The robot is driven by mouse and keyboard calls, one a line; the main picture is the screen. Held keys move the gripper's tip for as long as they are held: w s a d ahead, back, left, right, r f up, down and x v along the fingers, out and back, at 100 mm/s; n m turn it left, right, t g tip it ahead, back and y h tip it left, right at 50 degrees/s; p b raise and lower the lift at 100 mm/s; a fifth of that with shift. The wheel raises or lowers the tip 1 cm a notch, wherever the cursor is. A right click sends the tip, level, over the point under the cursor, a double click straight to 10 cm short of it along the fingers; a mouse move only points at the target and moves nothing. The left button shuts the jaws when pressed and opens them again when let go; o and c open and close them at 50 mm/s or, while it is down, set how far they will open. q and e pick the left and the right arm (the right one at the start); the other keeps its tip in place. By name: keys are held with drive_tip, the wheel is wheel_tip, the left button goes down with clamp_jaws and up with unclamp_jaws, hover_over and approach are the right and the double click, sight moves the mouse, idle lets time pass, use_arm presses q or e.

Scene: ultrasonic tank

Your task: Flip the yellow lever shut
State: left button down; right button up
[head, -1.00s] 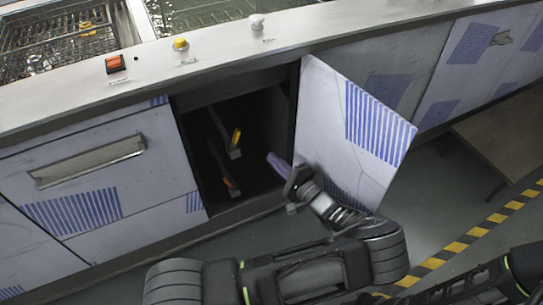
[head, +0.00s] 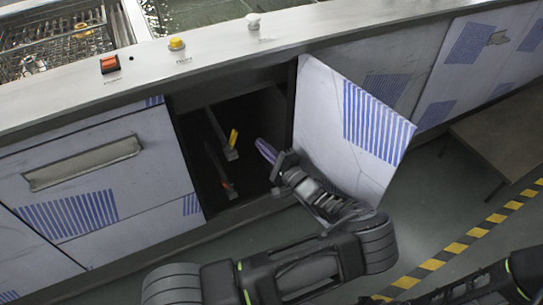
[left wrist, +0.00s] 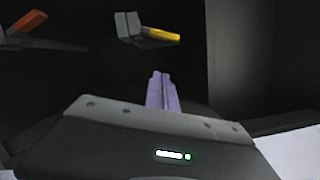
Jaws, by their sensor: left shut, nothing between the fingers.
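The yellow lever (head: 233,138) sits on a pipe inside the dark open cabinet. It also shows in the left wrist view (left wrist: 162,35), at the top middle, beyond my fingertips. My left gripper (head: 265,151) is at the cabinet opening, to the right of the lever and apart from it. Its purple fingers also show in the left wrist view (left wrist: 161,88), closed together with nothing between them. A second lever, orange-red (head: 229,190), is lower in the cabinet; it shows at the upper left of the left wrist view (left wrist: 24,22). My right gripper is not in view.
The cabinet door (head: 345,130) hangs open just right of my left gripper. A closed drawer front (head: 90,185) is on the left. The counter edge (head: 210,75) with an orange switch (head: 110,64) and knobs runs above the opening.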

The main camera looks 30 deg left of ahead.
sight(233, 140)
use_arm(q)
drive_tip(key=shift+s+a+r, duration=0.25)
drive_tip(key=shift+s+a, duration=0.05)
drive_tip(key=shift+a, duration=0.6)
drive_tip(key=shift+s+a+r, duration=0.3)
drive_tip(key=shift+s+a, duration=0.05)
drive_tip(key=shift+a, duration=0.5)
drive_tip(key=shift+s+a+r, duration=0.25)
drive_tip(key=shift+s+a, duration=0.05)
drive_tip(key=shift+a, duration=0.6)
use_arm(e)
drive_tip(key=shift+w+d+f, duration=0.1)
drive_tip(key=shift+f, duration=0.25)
use_arm(q)
drive_tip(key=shift+d, duration=0.1)
